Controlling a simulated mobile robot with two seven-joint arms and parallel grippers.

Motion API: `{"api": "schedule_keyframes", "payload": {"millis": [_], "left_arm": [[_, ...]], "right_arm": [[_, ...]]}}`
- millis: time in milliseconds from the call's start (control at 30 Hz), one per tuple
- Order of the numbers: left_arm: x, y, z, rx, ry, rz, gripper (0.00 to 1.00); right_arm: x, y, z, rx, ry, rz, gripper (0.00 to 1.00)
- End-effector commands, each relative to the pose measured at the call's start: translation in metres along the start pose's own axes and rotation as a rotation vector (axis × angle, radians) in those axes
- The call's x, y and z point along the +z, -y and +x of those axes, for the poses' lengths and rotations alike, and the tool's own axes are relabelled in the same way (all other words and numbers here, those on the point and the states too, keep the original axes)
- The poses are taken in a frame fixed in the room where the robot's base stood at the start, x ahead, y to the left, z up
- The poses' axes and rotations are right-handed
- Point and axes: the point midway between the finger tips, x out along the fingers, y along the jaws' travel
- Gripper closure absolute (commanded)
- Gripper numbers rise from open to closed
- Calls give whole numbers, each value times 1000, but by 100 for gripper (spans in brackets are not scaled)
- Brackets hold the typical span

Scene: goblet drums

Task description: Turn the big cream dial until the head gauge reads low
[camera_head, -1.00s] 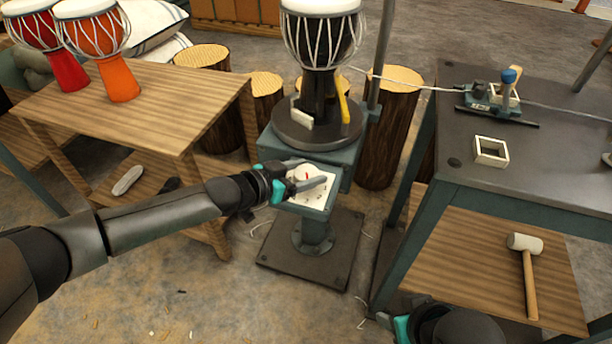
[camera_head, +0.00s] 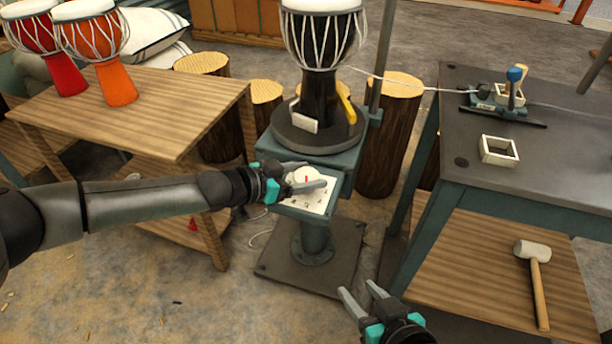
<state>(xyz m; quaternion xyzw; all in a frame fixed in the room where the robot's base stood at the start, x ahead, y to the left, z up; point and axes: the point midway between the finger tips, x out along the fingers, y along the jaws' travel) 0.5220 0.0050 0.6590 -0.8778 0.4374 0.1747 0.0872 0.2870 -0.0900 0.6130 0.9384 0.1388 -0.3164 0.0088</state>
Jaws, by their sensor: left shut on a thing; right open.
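The cream dial (camera_head: 302,176) sits on a white marked panel (camera_head: 312,204) on the sloped front of the teal drum stand (camera_head: 332,172). A small red mark shows on the dial. My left gripper (camera_head: 304,180) is shut on the dial, its fingers at either side and hiding part of it. A black goblet drum (camera_head: 318,95) with a white head stands upright on the stand's round plate. I cannot make out a head gauge reading. My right gripper (camera_head: 360,288) is open and empty, low in front of the stand and apart from it.
A wooden table (camera_head: 150,110) at left bears a red drum (camera_head: 66,74) and an orange drum (camera_head: 116,84). A dark bench (camera_head: 555,165) at right holds a small square frame (camera_head: 499,151); a mallet (camera_head: 538,285) lies on its lower shelf. Log stools (camera_head: 390,140) stand behind.

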Motion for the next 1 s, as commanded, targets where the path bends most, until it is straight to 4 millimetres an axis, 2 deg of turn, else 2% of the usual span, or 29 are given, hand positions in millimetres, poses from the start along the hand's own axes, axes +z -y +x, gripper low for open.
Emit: {"api": "schedule_keyframes", "payload": {"millis": [367,400,633,1000], "left_arm": [[-1,0,0,1,-2,2,88],[-1,0,0,1,-2,2,29],[-1,0,0,1,-2,1,3],[-1,0,-2,0,-1,0,3]], "right_arm": [[0,0,0,-1,-4,0,50],[0,0,0,-1,-4,0,50],[0,0,0,-1,-4,0,50],[2,0,-1,1,13,-1,50]]}}
